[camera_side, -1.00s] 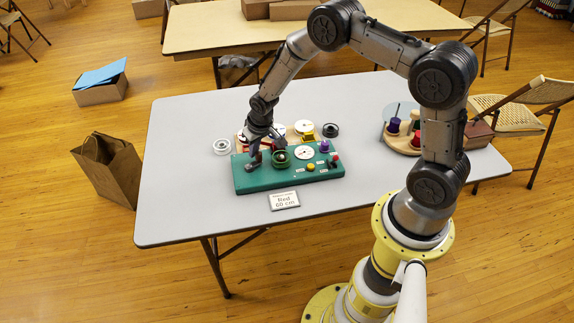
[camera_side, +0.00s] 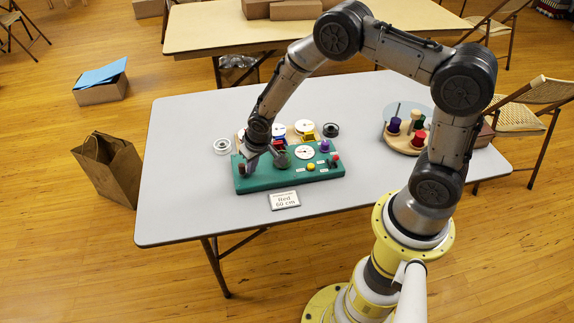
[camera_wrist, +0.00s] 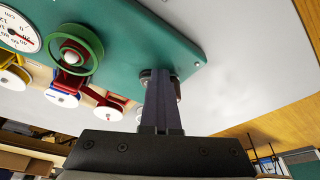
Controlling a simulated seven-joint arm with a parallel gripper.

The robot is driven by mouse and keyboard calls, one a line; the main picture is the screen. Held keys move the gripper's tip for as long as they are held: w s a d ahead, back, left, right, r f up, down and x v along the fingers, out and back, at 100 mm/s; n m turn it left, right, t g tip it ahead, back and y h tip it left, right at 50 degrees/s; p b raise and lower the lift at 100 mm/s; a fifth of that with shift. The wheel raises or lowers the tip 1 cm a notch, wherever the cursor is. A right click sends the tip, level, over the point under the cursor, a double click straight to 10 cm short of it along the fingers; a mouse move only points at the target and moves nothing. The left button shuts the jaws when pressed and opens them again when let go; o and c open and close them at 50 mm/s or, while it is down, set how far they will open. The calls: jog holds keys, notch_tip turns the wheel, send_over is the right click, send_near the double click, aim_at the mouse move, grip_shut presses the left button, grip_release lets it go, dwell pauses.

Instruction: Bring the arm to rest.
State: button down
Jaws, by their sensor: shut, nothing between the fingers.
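My gripper (camera_side: 248,158) is above the left end of the teal board (camera_side: 320,174) on the grey table. In the wrist view its shut, empty fingers (camera_wrist: 162,74) point at the board's corner. They overlap a small round post (camera_wrist: 178,88) there; I cannot tell whether they touch it. The board carries a white dial (camera_side: 304,152), a yellow button (camera_side: 311,167), a purple knob (camera_side: 324,146) and a red knob (camera_side: 335,157). The arm is bent high over the table.
A sign reading "Red 60 cm" (camera_side: 284,200) lies in front of the board. White spools (camera_side: 303,126) and a dark reel (camera_side: 330,130) are behind it. A round wooden stand with coloured spools (camera_side: 403,143) is at the right. The table's left front is clear.

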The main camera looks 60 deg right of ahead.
jog(key=shift+w, duration=0.1)
dwell(0.3)
jog(key=c, duration=1.2)
grip_release()
jog(key=shift+c, duration=0.2)
jog(key=shift+r, duration=0.1)
notch_tip(320, 180, up, 7)
jog(key=shift+r, duration=0.15)
